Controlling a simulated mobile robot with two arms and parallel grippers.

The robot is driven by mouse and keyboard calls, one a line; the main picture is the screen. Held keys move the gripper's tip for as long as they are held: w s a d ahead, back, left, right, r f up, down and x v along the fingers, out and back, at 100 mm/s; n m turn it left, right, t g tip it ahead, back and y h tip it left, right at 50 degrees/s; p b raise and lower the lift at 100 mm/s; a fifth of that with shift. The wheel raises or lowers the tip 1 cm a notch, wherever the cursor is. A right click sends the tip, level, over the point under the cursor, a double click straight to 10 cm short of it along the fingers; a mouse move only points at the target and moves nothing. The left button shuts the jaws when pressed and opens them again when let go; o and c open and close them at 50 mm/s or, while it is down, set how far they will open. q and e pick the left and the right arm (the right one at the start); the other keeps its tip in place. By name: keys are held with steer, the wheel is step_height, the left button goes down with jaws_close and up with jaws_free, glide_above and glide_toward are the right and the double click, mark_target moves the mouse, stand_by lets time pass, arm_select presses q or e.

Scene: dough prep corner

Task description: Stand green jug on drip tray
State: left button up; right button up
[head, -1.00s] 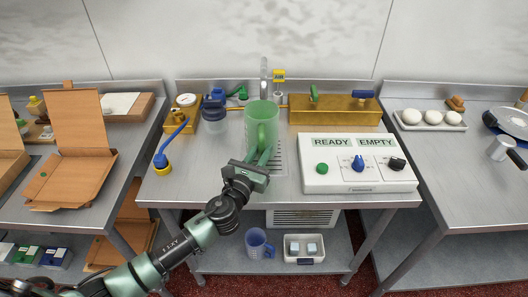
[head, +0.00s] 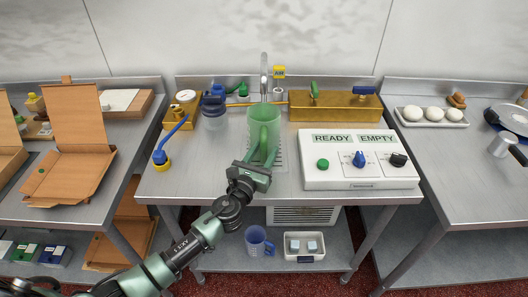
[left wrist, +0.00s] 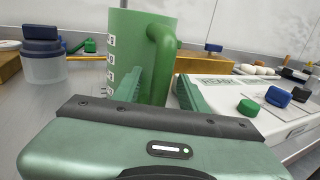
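The green jug (head: 258,124) is upright at the middle of the bench, its handle toward me. It seems to stand on the drip tray (head: 279,158), a slotted patch in the bench top, but its base is hidden behind my gripper. My left gripper (head: 262,156) is at the near side of the jug, low by the handle. In the left wrist view its fingers (left wrist: 160,92) are spread, with the handle (left wrist: 161,52) between them and a gap beside it. The jug's marked wall (left wrist: 125,45) shows there too. My right gripper is out of view.
A control box (head: 360,172) with knobs stands close to the right. A tap (head: 264,75) and a brass box (head: 335,107) are behind. The front left of the bench is clear.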

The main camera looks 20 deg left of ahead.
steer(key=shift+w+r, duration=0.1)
arm_select(q)
steer(key=shift+s+r, duration=0.1)
steer(key=shift+r, duration=0.05)
steer(key=s+a+b, duration=0.1)
steer(key=s, duration=1)
steer(key=shift+s+a, duration=0.15)
steer(key=shift+s, duration=0.25)
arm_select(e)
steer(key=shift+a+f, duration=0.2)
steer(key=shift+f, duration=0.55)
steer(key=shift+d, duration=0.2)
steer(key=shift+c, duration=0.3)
